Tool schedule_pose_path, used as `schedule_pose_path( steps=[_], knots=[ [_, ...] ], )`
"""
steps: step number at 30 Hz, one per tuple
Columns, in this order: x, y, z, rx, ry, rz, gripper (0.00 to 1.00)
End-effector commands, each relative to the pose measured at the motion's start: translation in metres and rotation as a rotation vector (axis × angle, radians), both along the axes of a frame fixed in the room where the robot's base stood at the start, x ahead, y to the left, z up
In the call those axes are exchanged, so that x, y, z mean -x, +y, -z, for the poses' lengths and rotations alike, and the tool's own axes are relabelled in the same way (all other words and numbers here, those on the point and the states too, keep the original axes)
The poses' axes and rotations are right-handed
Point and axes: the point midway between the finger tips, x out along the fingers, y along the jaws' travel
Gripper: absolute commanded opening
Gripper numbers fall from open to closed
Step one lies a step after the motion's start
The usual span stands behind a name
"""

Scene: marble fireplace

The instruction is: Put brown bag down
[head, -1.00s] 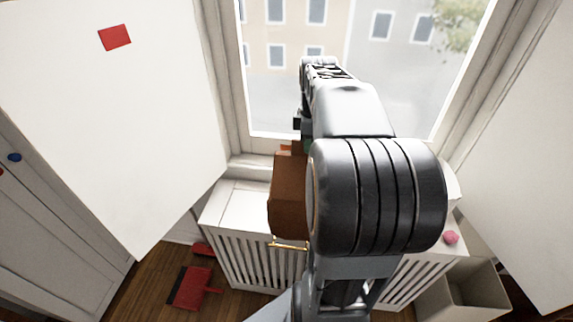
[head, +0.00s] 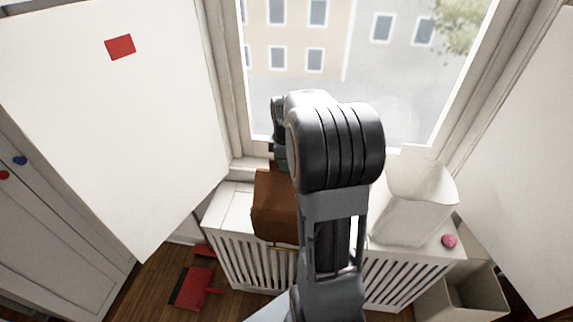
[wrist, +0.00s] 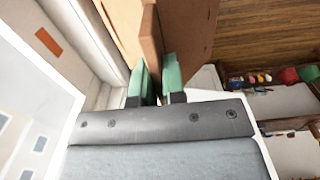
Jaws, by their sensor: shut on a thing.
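The brown bag (head: 272,207) shows in the head view left of my arm, over the white slatted radiator cover in front of the window. My arm hides its right side. In the wrist view the brown bag (wrist: 185,25) fills the upper middle. My gripper (wrist: 158,72) has green fingers, shut on the bag's edge. In the head view my gripper (head: 280,158) is mostly hidden behind the arm, at the bag's top. I cannot tell whether the bag's underside touches the cover.
The white radiator cover (head: 228,200) has some free top at the left. A white bag-like container (head: 412,205) and a pink object (head: 449,241) stand on its right part. A beige open bin (head: 462,292) is on the floor at right. A red dustpan (head: 192,288) lies at left.

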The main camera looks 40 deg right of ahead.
Motion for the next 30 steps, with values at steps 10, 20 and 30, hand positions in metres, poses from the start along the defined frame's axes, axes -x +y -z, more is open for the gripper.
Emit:
schedule_pose_path(
  steps=[10, 20, 30],
  knots=[
    [0.0, 0.0, 0.012, 0.001, -0.003, 0.0, 0.0],
    [0.0, 0.0, 0.015, 0.001, -0.001, -0.001, 0.18],
    [0.0, 0.0, 0.015, 0.001, -0.001, -0.001, 0.36]
  ],
)
